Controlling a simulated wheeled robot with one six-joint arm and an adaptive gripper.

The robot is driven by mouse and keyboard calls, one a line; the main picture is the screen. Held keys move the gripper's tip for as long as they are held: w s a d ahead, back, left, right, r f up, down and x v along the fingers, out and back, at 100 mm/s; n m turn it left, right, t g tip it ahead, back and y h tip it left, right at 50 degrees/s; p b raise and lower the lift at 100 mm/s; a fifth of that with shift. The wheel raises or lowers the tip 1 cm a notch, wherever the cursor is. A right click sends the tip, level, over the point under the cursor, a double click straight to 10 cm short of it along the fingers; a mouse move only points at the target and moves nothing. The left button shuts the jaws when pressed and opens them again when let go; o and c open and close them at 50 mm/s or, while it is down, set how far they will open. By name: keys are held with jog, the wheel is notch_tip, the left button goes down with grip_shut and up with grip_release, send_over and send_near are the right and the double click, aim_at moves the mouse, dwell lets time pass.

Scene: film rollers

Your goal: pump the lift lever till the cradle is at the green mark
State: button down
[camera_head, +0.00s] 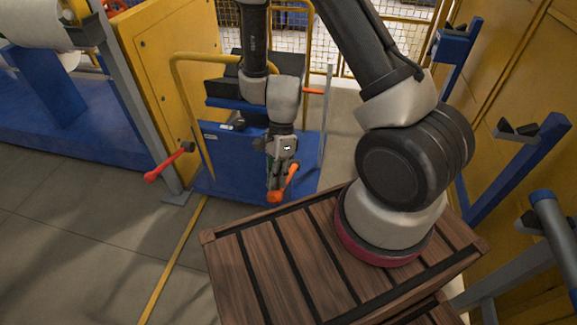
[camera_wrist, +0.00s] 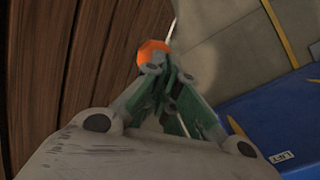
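The lift lever (camera_head: 291,176) is an orange handle at the front of a blue lift cart (camera_head: 222,174). My gripper (camera_head: 277,190) is at the lever's end and looks shut on it. In the wrist view my fingers (camera_wrist: 163,66) converge at the lever's orange end (camera_wrist: 153,49). A white LIFT label (camera_wrist: 281,157) is on the blue body there. The black cradle (camera_head: 224,84) is above the cart, partly hidden behind my arm. An orange pointer (camera_head: 313,91) sticks out at its right beside a thin grey post (camera_head: 326,112). I cannot make out the green mark.
A slatted wooden platform (camera_head: 300,262) lies in front, close to the lever. A red-handled lever (camera_head: 168,164) juts out left of the cart. A yellow rail (camera_head: 177,95) arches over the cart. Blue brackets (camera_head: 520,165) stand at right. Grey floor at left is clear.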

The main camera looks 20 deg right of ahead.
jog(key=shift+s+a+f, duration=0.25)
jog(key=shift+s+f, duration=0.1)
jog(key=shift+f, duration=0.35)
jog(key=x, duration=0.6)
jog(key=shift+s+a+f, duration=0.15)
notch_tip(320, 180, down, 5)
jog(key=s, duration=0.1)
jog(key=v, duration=1.8)
jog(key=shift+w+r, duration=0.2)
jog(key=shift+w, duration=0.2)
jog(key=shift+a, duration=0.1)
